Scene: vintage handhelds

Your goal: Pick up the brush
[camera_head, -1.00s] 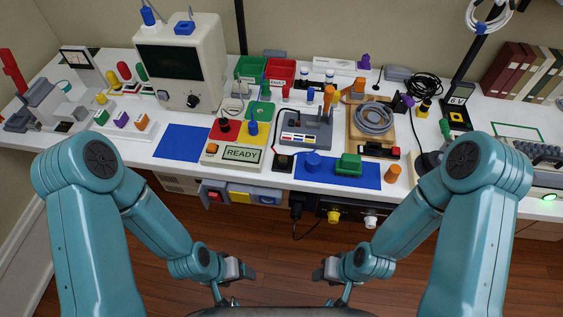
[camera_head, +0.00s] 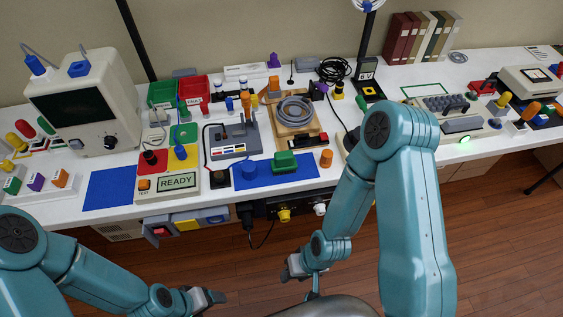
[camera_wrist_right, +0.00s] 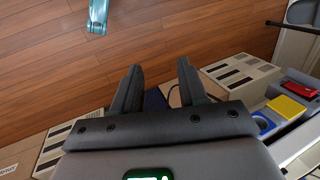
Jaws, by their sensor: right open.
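I cannot make out a brush for certain. A green block-like piece (camera_head: 284,162) lies on a blue mat (camera_head: 250,183) near the bench's front edge and may be the brush; its underside is hidden. Orange-handled items also show at the far right, too small to identify. My right gripper (camera_head: 292,268) hangs in front of the bench, below its top. In the right wrist view its fingers (camera_wrist_right: 161,72) are apart with nothing between them. My left gripper (camera_head: 208,299) is low at the bottom of the head view, away from the bench; its finger gap does not show clearly.
The white bench (camera_head: 350,172) is crowded with a monitor (camera_head: 85,105), a READY box (camera_head: 167,183), a grey console (camera_head: 232,138), a coiled cable (camera_head: 295,110) and a keyboard unit (camera_head: 447,108). Another blue mat (camera_head: 108,188) is bare. Open wooden floor lies in front.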

